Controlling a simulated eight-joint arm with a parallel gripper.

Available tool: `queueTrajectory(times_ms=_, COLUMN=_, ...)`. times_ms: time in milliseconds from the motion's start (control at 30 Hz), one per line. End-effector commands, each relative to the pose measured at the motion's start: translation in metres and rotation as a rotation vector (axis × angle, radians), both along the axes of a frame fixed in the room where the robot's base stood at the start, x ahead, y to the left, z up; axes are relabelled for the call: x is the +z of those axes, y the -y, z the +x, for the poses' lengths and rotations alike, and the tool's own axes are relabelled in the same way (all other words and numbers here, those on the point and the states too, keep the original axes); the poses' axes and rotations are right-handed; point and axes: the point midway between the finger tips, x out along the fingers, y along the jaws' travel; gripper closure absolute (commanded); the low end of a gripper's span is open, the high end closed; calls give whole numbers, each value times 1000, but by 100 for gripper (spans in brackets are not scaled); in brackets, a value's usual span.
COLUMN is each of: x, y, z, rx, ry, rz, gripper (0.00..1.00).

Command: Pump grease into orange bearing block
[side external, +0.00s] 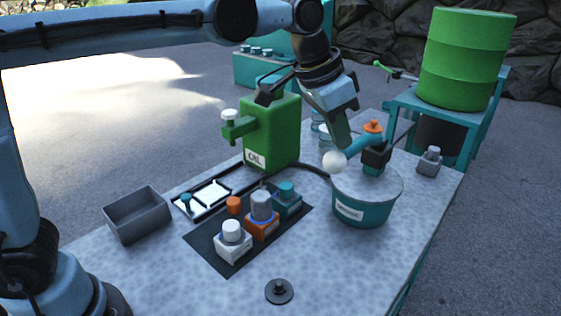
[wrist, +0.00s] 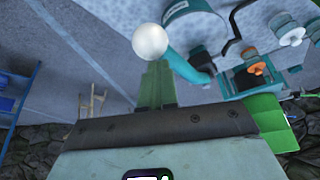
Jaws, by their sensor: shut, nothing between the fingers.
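The orange bearing block (side external: 262,222) sits between a white block (side external: 233,241) and a teal block (side external: 287,197) on a dark mat (side external: 208,237). A grey cap with a blue ring tops it. The grease bucket (side external: 364,210) is teal with a grey lid and a pump on top. The pump's teal lever (side external: 358,146) ends in a white ball (side external: 334,161), which also shows in the wrist view (wrist: 150,42). My gripper (side external: 338,143) is shut and empty, its fingertips (wrist: 157,70) right beside the ball. I cannot tell whether they touch.
A green oil can (side external: 271,135) stands left of my gripper. A grey bin (side external: 137,215) and white tray (side external: 203,197) lie left. A green drum (side external: 466,60) stands back right. The table front is mostly clear.

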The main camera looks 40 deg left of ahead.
Motion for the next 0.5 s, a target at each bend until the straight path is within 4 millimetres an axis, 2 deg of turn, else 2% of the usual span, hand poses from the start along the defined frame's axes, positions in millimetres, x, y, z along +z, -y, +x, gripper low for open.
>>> queueTrajectory(times_ms=500, x=56, y=0, z=0, rx=0, ry=0, rz=-1, gripper=100)
